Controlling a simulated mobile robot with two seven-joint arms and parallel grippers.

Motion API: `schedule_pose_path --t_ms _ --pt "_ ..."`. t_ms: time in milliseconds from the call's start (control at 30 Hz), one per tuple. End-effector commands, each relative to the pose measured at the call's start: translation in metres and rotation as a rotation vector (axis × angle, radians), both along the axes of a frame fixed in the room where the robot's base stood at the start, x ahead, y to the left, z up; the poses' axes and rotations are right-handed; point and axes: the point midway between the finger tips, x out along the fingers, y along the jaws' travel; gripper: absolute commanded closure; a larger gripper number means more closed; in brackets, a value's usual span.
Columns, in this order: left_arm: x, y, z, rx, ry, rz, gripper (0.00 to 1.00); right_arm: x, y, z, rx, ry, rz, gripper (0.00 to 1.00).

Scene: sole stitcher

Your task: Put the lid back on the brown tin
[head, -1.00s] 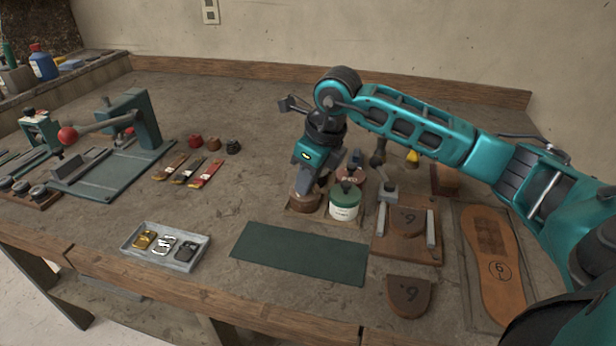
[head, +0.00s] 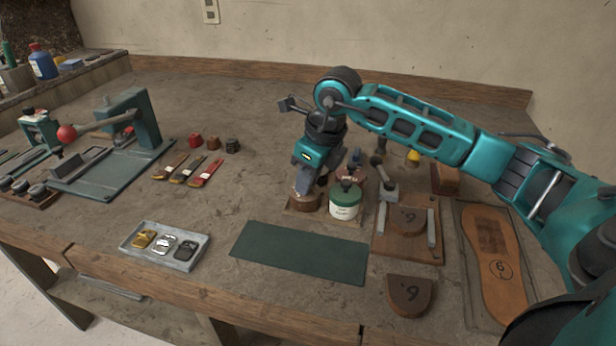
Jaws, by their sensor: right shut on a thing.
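The brown tin (head: 305,204) stands on a small wooden board, left of a cream tin with a green lid (head: 346,194). My right gripper (head: 308,189) points down directly over the brown tin, with its fingertips at the tin's top. It is shut on the brown lid there; the fingers and wrist hide much of the lid, and I cannot tell whether it sits flat on the rim. A reddish-brown tin (head: 353,174) stands behind the green-lidded one, partly hidden. My left gripper is not in view.
A dark green mat (head: 300,253) lies in front of the tins. A grey tray (head: 150,257) with buckles is at front left. A wooden block fixture (head: 378,240) and a shoe sole (head: 490,260) are on the right. Bare bench lies left of the tins.

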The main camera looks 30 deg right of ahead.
Motion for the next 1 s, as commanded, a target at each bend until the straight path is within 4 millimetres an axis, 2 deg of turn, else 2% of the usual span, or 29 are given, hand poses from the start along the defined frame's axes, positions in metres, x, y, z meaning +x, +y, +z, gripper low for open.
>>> schedule_pose_path --t_ms 367,400,667,867,1000 --pt "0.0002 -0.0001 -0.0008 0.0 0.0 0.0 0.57 0.0 0.0 -0.0002 0.0 0.0 0.0 1.0" --pt "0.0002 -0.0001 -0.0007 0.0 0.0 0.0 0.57 0.0 0.0 -0.0002 0.0 0.0 0.0 0.77" --pt "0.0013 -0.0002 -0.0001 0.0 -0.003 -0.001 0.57 0.0 0.0001 -0.0004 0.0 0.0 0.0 0.52" --pt "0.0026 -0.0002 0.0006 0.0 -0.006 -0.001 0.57 -0.0001 0.0002 -0.0005 0.0 0.0 0.0 0.49" --pt "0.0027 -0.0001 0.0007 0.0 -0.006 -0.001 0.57 -0.0001 0.0002 -0.0005 0.0 0.0 0.0 0.36"
